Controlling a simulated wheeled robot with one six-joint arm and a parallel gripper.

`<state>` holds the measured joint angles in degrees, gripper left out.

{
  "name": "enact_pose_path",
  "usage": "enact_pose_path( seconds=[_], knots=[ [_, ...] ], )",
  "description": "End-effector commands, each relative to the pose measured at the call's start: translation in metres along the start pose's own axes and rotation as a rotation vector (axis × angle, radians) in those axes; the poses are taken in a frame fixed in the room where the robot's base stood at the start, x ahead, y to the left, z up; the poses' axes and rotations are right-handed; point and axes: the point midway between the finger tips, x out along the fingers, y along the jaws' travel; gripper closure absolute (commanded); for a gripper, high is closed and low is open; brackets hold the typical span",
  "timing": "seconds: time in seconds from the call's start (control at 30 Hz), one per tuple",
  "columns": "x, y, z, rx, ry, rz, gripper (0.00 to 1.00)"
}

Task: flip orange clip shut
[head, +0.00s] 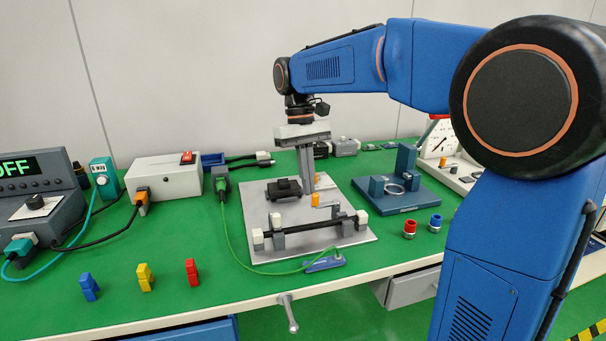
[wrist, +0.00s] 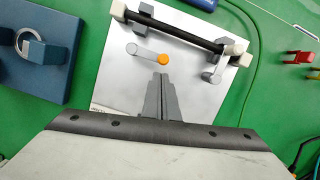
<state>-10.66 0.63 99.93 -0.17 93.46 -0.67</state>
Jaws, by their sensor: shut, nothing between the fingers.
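The orange clip (head: 315,200) stands on the grey metal plate (head: 262,215), behind the black bar. In the wrist view its orange knob (wrist: 163,60) is at one end of a short grey lever (wrist: 145,53), which lies apart from the bar (wrist: 178,31). My gripper (head: 309,188) points down over the plate, with its fingers shut and empty. In the wrist view the fingertips (wrist: 161,78) are just beside the orange knob; I cannot tell whether they touch it.
The bar rests on grey posts with white end blocks. A second grey lever (wrist: 213,74) sits near one post. A black block (head: 284,189) lies left of my gripper. A blue fixture (head: 397,190) stands right of the plate. A green cable (head: 238,245) curves past the plate's left.

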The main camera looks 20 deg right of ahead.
Motion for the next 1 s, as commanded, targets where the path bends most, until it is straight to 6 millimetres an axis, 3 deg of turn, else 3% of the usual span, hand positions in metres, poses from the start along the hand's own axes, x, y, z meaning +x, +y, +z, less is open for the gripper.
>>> enact_pose_path(
  seconds=[1.0],
  knots=[
    [0.0025,-0.0034,0.0117,-0.076,0.0,0.019,1.0]
  ],
)
